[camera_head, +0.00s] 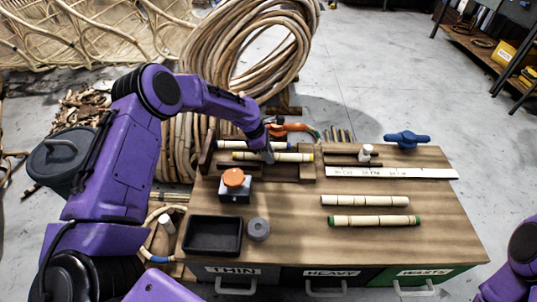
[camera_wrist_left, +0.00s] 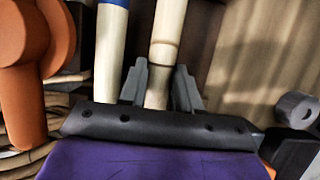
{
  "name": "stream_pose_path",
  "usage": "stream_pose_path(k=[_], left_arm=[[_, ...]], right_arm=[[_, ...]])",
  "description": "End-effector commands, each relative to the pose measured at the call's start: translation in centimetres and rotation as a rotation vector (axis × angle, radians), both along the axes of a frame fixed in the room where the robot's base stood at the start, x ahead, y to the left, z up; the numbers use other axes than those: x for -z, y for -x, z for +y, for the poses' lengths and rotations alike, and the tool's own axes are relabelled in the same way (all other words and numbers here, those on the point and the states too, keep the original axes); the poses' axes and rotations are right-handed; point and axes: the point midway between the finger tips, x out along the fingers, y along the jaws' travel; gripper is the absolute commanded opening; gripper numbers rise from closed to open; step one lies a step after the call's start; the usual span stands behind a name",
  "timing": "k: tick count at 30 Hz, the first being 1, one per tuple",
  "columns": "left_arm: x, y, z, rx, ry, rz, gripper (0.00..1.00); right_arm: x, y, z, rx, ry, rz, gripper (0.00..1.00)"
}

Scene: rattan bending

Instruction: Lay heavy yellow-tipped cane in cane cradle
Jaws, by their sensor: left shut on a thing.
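The yellow-tipped cane (camera_head: 292,157) is a pale jointed rod with yellow at its right end. My left gripper (camera_head: 268,152) is shut on it near its middle. In the left wrist view, the fingers (camera_wrist_left: 160,72) sit on both sides of the pale cane (camera_wrist_left: 168,28). The dark wooden cradle (camera_head: 207,158) is at the back left of the bench, and the cane is over it. I cannot tell whether the cane touches the cradle. A blue-tipped cane (camera_head: 236,145) lies just behind, parallel; it also shows in the left wrist view (camera_wrist_left: 110,45). My right gripper is out of view.
An orange-topped button box (camera_head: 235,179), a black tray (camera_head: 212,235) and a grey ring (camera_head: 258,229) are at front left. A white-tipped cane (camera_head: 364,201), a green-tipped cane (camera_head: 372,221) and a ruler (camera_head: 390,173) lie at right. An orange tool (camera_head: 292,127) is behind the cradle.

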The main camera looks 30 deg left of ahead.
Motion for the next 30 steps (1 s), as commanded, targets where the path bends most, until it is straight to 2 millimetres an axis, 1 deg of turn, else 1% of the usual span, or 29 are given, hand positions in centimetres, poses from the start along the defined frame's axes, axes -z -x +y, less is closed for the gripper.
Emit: stream_pose_path(k=[2, 3, 4, 5, 14, 17, 24, 27, 30], left_arm=[[0.3, 0.0, 0.0, 0.000, 0.000, 0.001, 0.00], [0.2, 0.0, 0.0, 0.000, 0.000, 0.001, 0.45], [0.2, 0.0, 0.0, 0.000, 0.000, 0.001, 0.55], [0.2, 0.0, 0.0, 0.000, 0.000, 0.001, 0.58], [-0.1, 0.0, 0.0, 0.000, 0.000, -0.001, 0.58], [-1.7, 0.2, 0.5, -0.001, -0.001, -0.002, 0.58], [-7.6, 1.2, 2.5, -0.001, 0.000, -0.002, 0.58], [-9.5, 1.5, 3.3, -0.001, 0.001, -0.003, 0.58], [-10.6, 1.8, 3.8, 0.001, 0.000, 0.000, 0.58]], right_arm=[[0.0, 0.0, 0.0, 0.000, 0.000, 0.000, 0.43], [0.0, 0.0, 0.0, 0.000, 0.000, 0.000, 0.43], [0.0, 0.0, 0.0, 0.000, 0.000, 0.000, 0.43], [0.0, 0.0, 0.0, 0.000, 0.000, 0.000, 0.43], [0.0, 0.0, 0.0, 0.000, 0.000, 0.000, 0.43], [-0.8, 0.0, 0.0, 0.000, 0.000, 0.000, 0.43], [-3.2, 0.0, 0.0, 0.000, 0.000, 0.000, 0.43], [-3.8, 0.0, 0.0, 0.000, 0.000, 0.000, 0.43], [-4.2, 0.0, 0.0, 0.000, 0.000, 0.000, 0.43]])
